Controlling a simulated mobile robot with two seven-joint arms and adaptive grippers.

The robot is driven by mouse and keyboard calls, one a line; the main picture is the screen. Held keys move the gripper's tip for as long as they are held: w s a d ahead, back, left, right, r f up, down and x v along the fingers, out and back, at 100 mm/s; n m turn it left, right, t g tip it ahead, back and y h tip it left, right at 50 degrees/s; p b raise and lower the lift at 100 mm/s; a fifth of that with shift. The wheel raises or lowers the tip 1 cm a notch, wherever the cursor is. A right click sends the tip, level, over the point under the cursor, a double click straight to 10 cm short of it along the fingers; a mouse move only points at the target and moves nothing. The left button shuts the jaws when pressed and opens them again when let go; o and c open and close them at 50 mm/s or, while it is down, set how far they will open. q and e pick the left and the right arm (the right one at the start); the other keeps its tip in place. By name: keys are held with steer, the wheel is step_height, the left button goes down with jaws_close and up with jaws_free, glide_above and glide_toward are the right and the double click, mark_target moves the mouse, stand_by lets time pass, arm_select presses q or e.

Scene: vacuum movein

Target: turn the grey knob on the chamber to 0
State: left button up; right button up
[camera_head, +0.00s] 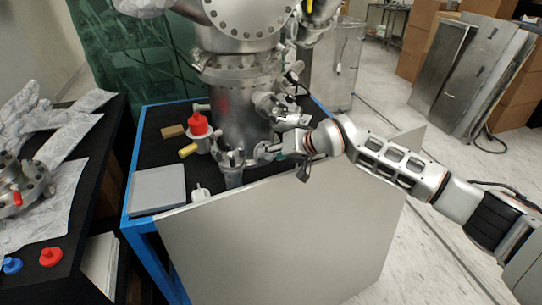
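The steel vacuum chamber (238,110) stands upright on the dark top of a blue-framed table, in the middle of the head view. My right arm comes in from the right. My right gripper (290,155) is at the chamber's lower right side, close to a small round grey metal fitting (262,152). I cannot tell whether this fitting is the grey knob, or whether the gripper touches it. The fingers are small and partly lost against the metal parts, so their opening is unclear. No 0 mark can be read. My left gripper is out of view.
A red-topped part (198,125), a grey flat box (157,188) and a small white cup-like part (200,193) stand left of the chamber. A large grey panel (290,240) covers the table's front. A black bench (105,165) with foil stands at left.

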steer(key=shift+w+a+f, duration=0.35)
steer(key=shift+a+f, duration=0.05)
steer(key=shift+f, duration=0.05)
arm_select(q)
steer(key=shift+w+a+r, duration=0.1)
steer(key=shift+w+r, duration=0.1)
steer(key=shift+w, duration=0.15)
arm_select(e)
steer(key=c, duration=1.1)
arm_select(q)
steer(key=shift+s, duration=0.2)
arm_select(e)
steer(key=shift+r, duration=0.1)
